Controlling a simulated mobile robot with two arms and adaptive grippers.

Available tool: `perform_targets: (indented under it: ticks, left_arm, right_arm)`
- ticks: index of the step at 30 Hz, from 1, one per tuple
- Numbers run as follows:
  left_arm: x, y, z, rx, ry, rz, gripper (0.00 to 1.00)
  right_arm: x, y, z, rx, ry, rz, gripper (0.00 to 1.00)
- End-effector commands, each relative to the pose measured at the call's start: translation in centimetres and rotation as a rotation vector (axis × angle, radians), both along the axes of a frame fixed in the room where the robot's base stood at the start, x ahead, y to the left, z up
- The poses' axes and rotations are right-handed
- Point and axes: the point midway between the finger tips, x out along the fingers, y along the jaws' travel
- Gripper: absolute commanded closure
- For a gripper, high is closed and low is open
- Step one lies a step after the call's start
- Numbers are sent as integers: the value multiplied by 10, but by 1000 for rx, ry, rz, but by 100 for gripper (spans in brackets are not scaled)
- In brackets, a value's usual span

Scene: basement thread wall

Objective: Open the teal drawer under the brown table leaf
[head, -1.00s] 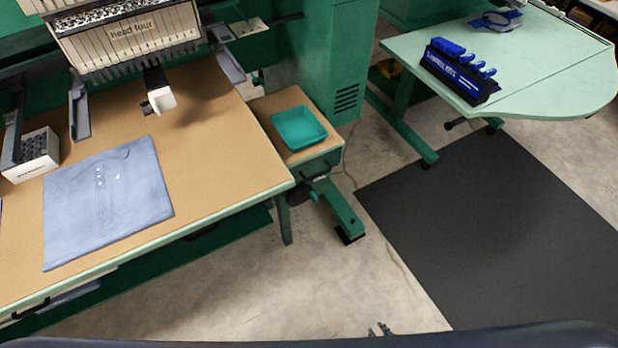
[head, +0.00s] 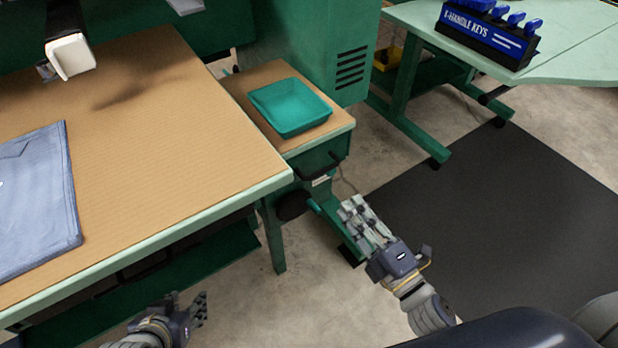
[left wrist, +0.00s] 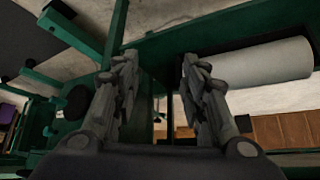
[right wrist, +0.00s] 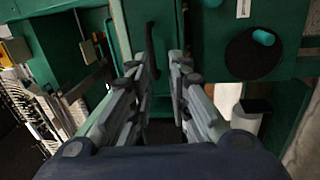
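The brown table leaf (head: 240,88) is a small side surface right of the big table. Under it is the green-teal drawer (head: 305,163), which looks closed, with a black bar handle (head: 322,168) on its front. In the right wrist view the handle (right wrist: 150,50) stands upright in the picture, beyond the fingertips. My right gripper (head: 354,210) is open and empty, below and right of the handle, apparently not touching it. Its spread fingers show in the right wrist view (right wrist: 158,68). My left gripper (head: 188,302) is low by the big table's front edge, open and empty in the left wrist view (left wrist: 160,65).
A teal tray (head: 290,106) sits on the leaf. The big brown table (head: 170,130) with folded blue cloth (head: 38,205) is left. A black round part (head: 293,205) is below the drawer. A dark mat (head: 490,220) and mint table (head: 580,65) are right.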

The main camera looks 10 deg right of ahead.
Motion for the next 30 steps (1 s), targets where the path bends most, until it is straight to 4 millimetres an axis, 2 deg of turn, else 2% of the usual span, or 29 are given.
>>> perform_targets:
  ticks: [4, 8, 21, 30]
  left_arm:
    - [-3, 1, 6, -2, -17, 0, 60]
    - [-4, 1, 9, -2, -14, 0, 60]
    - [-18, 5, 3, 13, 53, 6, 60]
    - [-23, 7, 0, 18, 82, 8, 60]
  right_arm:
    - [-3, 4, 8, -45, -53, 13, 82]
    - [5, 7, 14, -51, -61, 17, 82]
    - [74, 32, 27, -49, -60, 15, 82]
    - [96, 40, 30, -48, -57, 15, 82]
